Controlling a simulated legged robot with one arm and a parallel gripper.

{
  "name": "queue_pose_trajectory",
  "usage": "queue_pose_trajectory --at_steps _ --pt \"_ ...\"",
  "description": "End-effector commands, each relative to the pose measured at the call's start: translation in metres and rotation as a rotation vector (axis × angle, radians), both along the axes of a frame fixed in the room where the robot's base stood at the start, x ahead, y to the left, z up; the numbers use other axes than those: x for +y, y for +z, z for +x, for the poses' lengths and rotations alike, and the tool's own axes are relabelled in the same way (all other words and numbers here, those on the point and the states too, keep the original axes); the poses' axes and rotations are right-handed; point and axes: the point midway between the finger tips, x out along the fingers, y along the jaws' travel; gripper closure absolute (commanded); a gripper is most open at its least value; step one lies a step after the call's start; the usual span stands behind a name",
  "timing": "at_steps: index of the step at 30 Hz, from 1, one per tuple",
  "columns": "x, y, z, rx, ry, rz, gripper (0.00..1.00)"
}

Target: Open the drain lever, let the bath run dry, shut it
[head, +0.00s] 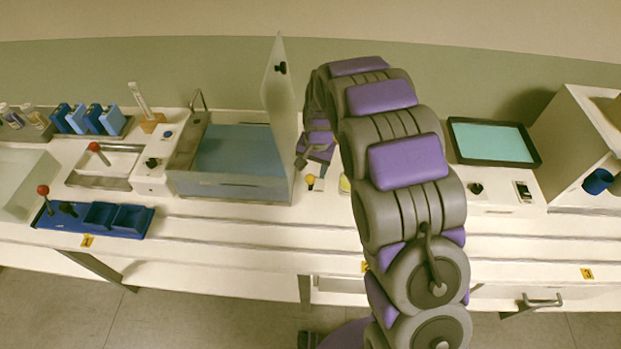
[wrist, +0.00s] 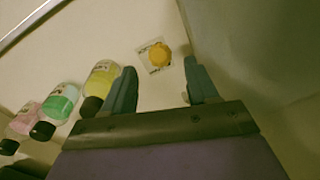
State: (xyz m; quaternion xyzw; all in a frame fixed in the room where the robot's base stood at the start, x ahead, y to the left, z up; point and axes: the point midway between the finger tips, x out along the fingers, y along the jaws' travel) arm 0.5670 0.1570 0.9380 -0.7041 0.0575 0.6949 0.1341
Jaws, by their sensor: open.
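The bath (head: 182,160) is a grey box left of centre in the head view, with blue liquid and a tap at its back left. A pale panel (head: 282,95) stands upright at its right side. A yellow-knobbed control (head: 310,181) stands just right of the bath, possibly the drain lever. In the wrist view the yellow knob (wrist: 158,55) sits on a small labelled plate. My gripper (wrist: 160,76) is open and empty, with the knob beyond the gap between its fingertips, apart from both. In the head view my gripper (head: 303,160) is partly hidden beside the panel.
Yellow (wrist: 102,75), green (wrist: 62,98) and pink (wrist: 28,116) bottles with black caps lie left of my gripper. Red-knobbed levers (head: 95,147) (head: 43,190) are at the left. A teal-topped tray (head: 492,142) and an open cabinet (head: 575,130) are at the right.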

Motion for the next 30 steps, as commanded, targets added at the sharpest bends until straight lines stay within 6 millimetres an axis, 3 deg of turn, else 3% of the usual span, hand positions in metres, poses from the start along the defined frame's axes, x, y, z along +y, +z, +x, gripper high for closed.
queue_pose_trajectory --at_steps 3,9,21,30 --pt "0.003 -0.023 0.0 0.001 0.001 -0.001 0.42" --pt "0.005 -0.044 0.001 0.0 0.0 -0.001 0.42" --pt "0.006 -0.05 0.002 -0.001 0.0 0.0 0.42" --pt "0.006 -0.05 0.001 -0.001 0.0 0.0 0.69"
